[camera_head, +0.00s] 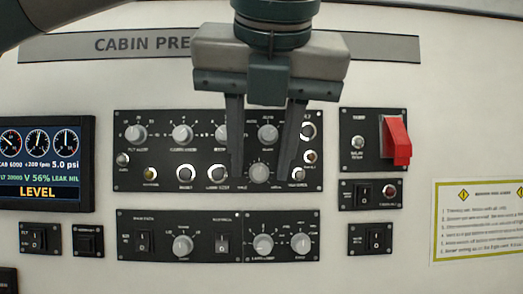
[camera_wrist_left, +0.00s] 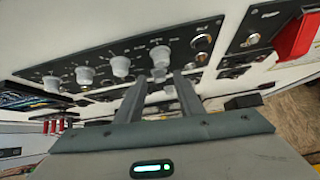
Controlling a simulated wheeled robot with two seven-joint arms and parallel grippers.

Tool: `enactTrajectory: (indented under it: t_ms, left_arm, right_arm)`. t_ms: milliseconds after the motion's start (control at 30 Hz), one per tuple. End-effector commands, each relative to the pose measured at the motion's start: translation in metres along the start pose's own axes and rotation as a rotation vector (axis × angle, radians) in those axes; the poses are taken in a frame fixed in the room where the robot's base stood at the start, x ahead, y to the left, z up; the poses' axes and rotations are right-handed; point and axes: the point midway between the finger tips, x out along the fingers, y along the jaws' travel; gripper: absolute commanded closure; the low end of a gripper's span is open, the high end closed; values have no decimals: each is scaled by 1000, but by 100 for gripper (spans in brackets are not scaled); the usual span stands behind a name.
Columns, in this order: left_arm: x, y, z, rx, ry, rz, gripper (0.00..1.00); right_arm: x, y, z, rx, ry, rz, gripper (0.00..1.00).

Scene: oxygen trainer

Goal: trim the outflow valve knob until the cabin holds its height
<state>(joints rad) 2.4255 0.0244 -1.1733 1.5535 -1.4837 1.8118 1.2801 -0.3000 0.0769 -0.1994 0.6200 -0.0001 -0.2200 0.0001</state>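My left gripper (camera_head: 260,177) reaches down from the top of the head view, in front of the main knob panel (camera_head: 120,180). Its two fingers are spread apart. A grey round knob (camera_head: 259,170), which looks like the outflow valve knob, sits between the fingertips with a gap visible on each side. Its label is too small to read surely. In the left wrist view the fingers (camera_wrist_left: 167,85) point at the same panel. The display (camera_head: 44,162) reads CAB 6000, +200 fpm, 5.0 psi, V 56%, LEAK NIL and LEVEL. My right gripper is not in view.
Several other knobs, such as one behind the fingers (camera_head: 268,133), crowd the panel. A red guarded switch (camera_head: 396,141) stands out at the right. A lower panel (camera_head: 180,258) holds switches and knobs. A yellow-edged placard (camera_head: 478,220) is at far right.

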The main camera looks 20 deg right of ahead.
Motion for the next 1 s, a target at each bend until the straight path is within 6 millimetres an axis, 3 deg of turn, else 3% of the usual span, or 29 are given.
enactTrajectory:
  t_ms: [267, 467, 667, 1000]
  left_arm:
    - [-1, 0, 0, -1, 0, 0, 66]
    - [-12, 0, 0, -2, -2, 0, 66]
    - [-41, -1, -1, -2, -4, 0, 66]
    - [-110, -1, -1, -2, -3, 0, 66]
  right_arm:
    - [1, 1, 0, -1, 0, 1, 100]
    - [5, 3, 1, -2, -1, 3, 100]
    - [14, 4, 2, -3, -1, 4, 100]
    - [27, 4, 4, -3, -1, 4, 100]
